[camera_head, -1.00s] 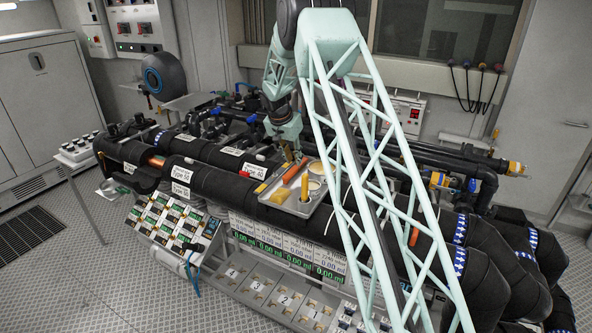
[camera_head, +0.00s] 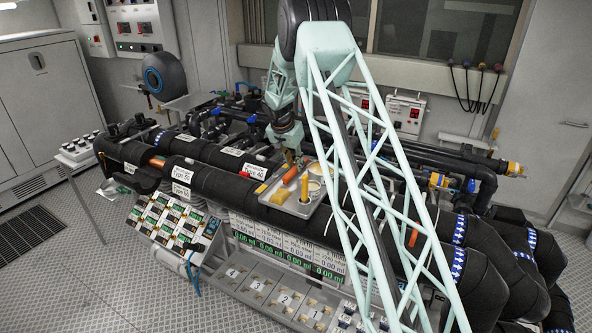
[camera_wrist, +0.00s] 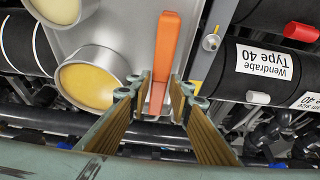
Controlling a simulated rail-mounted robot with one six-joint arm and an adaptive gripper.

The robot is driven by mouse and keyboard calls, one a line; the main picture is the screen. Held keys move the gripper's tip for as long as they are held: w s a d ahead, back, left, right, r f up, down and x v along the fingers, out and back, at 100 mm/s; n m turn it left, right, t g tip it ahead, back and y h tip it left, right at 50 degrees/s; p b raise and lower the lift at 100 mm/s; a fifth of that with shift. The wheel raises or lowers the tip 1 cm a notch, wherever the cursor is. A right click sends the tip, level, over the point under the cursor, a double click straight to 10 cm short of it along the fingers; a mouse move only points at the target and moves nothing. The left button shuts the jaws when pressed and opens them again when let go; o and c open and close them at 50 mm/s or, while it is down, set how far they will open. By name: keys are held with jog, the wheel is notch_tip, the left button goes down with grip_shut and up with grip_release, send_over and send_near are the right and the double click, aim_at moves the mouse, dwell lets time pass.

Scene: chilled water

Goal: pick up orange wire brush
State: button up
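The orange wire brush (camera_head: 291,174) lies on a grey metal tray (camera_head: 297,209). In the wrist view its long orange handle (camera_wrist: 169,45) points down the picture between my fingers; I cannot make out the bristles. My gripper (camera_wrist: 161,85) is open, with one finger on each side of the handle's lower end, close to it. I cannot tell whether either finger touches it. In the head view my gripper (camera_head: 291,157) is at the tray's far edge, by the brush's far end, partly hidden.
Two round cups with yellowish contents, a near one (camera_wrist: 92,80) and a far one (camera_wrist: 58,8), stand beside the brush.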

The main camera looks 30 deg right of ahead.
jog(key=shift+x, duration=1.2)
jog(key=c, duration=0.5)
jog(key=shift+r, duration=0.15)
jog(key=shift+r+b, duration=0.65)
jog(key=shift+r, duration=4.25)
